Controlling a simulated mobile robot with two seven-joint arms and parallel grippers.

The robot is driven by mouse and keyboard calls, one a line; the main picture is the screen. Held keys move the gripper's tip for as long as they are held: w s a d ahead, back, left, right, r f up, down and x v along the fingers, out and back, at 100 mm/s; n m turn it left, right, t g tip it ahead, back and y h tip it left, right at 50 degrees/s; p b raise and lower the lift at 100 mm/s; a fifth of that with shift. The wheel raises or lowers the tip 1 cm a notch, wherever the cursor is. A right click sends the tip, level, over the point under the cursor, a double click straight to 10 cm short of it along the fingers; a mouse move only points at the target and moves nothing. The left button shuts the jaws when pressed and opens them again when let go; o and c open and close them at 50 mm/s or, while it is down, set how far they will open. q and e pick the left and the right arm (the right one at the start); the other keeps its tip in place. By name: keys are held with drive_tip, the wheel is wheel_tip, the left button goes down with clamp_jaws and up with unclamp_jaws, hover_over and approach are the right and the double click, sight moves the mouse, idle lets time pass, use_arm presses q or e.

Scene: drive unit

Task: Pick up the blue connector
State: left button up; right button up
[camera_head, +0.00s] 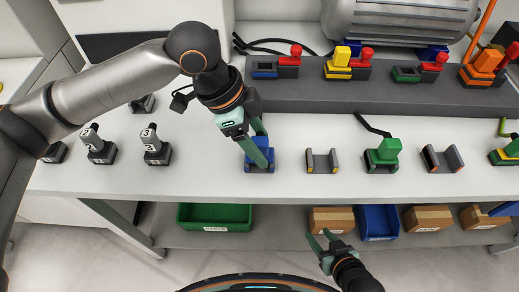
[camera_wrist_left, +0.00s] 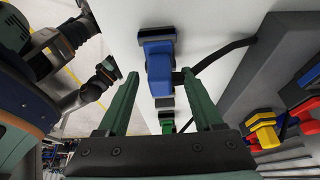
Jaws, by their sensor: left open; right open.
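The blue connector (camera_head: 268,157) stands on the white bench top and is partly hidden behind my left gripper (camera_head: 263,150) in the head view. In the left wrist view the blue connector (camera_wrist_left: 159,66) shows its blue body, a dark base and a black cable leading off to the right. My left gripper (camera_wrist_left: 160,75) is open, with its green fingers on either side of the connector in that view. I cannot tell whether they touch it. My right gripper (camera_head: 322,238) is open and empty, low in front of the bench.
Grey holders (camera_head: 322,161) and a green connector (camera_head: 383,153) stand to the right of the blue one. Numbered black parts (camera_head: 98,150) stand to the left. A raised grey shelf (camera_head: 380,97) behind carries several coloured connectors. A green bin (camera_head: 214,217) and boxes sit on the lower shelf.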

use_arm(q)
drive_tip(key=shift+d+f, duration=0.1)
drive_tip(key=shift+f, duration=0.1)
clamp_jaws()
idle(0.4)
idle(0.3)
